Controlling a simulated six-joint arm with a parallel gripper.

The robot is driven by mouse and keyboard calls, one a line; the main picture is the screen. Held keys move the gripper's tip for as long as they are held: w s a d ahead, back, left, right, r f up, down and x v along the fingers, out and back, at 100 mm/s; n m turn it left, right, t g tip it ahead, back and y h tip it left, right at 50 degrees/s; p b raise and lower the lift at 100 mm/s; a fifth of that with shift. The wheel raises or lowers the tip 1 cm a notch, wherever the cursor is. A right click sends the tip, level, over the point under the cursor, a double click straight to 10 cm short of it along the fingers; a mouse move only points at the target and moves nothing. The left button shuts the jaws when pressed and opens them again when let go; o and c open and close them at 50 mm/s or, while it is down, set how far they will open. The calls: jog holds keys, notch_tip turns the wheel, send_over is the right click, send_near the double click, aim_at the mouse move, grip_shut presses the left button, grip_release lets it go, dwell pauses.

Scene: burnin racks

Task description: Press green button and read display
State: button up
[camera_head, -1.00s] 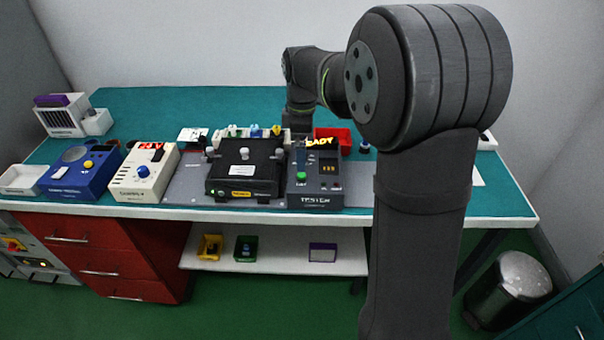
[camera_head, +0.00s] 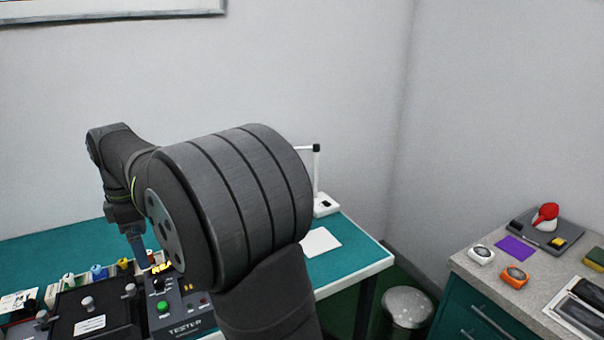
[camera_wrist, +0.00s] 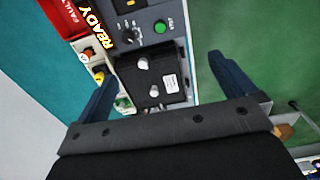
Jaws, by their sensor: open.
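The grey tester (camera_head: 186,312) stands near the front edge of the teal bench, partly hidden behind my arm in the head view. Its round green button (camera_head: 162,306) is unobstructed, and the button also shows near the top of the wrist view (camera_wrist: 160,27). The yellow display text (camera_wrist: 95,28) reads READY in the wrist view; in the head view my arm partly covers it. My gripper (camera_wrist: 162,68) is open and empty, its two blue fingers spread wide. It hangs pointing down above the bench, near the tester's back left in the head view, apart from the button.
A black fixture box (camera_head: 97,313) with silver knobs sits left of the tester. Small coloured parts (camera_head: 98,272) stand behind it. A red FAULT bin (camera_wrist: 75,14) lies beside the display. A white sheet (camera_head: 320,242) lies on the bench's right, with a bin (camera_head: 408,307) on the floor.

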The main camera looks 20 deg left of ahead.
grip_shut()
dwell(1.5)
